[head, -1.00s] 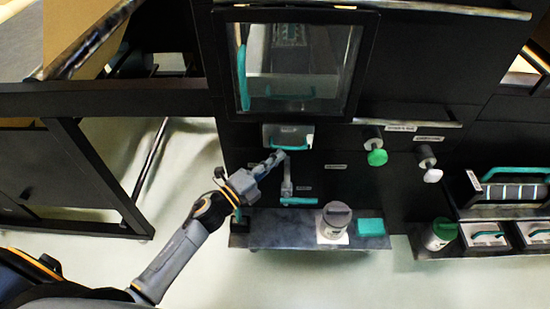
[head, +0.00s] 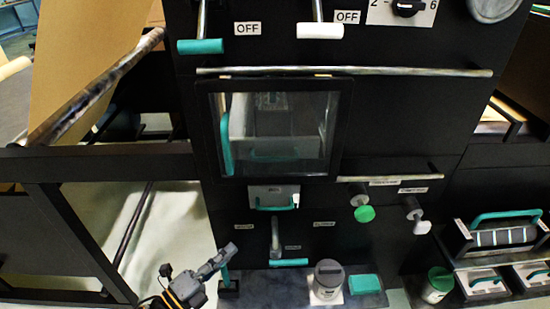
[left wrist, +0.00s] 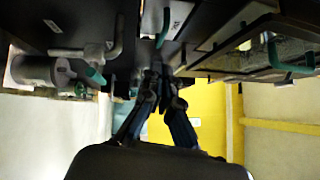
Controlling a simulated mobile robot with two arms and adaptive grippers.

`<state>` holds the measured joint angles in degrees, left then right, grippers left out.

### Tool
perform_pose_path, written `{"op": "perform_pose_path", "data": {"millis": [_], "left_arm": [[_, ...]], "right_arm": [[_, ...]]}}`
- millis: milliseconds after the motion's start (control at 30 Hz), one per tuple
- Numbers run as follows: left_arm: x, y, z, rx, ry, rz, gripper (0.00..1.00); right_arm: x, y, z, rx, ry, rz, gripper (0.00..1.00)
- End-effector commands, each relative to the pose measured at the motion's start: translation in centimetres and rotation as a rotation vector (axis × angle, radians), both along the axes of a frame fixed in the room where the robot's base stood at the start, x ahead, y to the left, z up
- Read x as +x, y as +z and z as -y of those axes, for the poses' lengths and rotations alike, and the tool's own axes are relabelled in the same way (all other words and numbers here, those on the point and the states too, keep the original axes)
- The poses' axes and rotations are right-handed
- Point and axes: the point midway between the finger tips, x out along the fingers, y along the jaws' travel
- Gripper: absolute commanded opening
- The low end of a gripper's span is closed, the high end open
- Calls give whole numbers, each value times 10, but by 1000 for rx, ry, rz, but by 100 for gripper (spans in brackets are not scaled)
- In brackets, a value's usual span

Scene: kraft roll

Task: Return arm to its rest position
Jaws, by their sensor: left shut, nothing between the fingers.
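My left gripper (head: 216,262) is shut and empty. In the head view it is low in the picture, left of the small drawer with a teal handle (head: 273,198) and apart from it. In the left wrist view the fingers (left wrist: 158,85) show dark at the middle, close together, with nothing held. My left arm comes in from the bottom edge; most of it is out of the picture. My right gripper is not in view.
A shelf (head: 290,294) below the panel holds a grey-lidded canister (head: 327,280) and a teal block (head: 364,284). Green (head: 365,214) and white (head: 422,227) knobs stick out. A dark frame (head: 85,235) stands at left. Pale floor (head: 170,215) lies between.

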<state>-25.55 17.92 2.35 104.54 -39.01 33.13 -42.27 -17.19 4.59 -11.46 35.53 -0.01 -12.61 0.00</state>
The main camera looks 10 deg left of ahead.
Motion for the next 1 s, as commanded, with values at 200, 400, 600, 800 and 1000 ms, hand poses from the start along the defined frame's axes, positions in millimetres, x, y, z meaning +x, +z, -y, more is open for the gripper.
{"op": "perform_pose_path", "data": {"millis": [200, 400, 600, 800, 1000], "left_arm": [[5, -33, -11, -80, 58, -116, 0], [-10, -161, -41, -362, 285, -529, 0], [-81, -296, -52, -637, 578, -956, 0], [-195, -396, -42, -838, 915, -1326, 0], [-304, -441, -27, -940, 1222, -1569, 0]], "right_arm": [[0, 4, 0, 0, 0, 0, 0], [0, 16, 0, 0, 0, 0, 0], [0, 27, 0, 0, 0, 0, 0], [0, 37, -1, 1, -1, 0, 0], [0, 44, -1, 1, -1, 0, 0]]}}
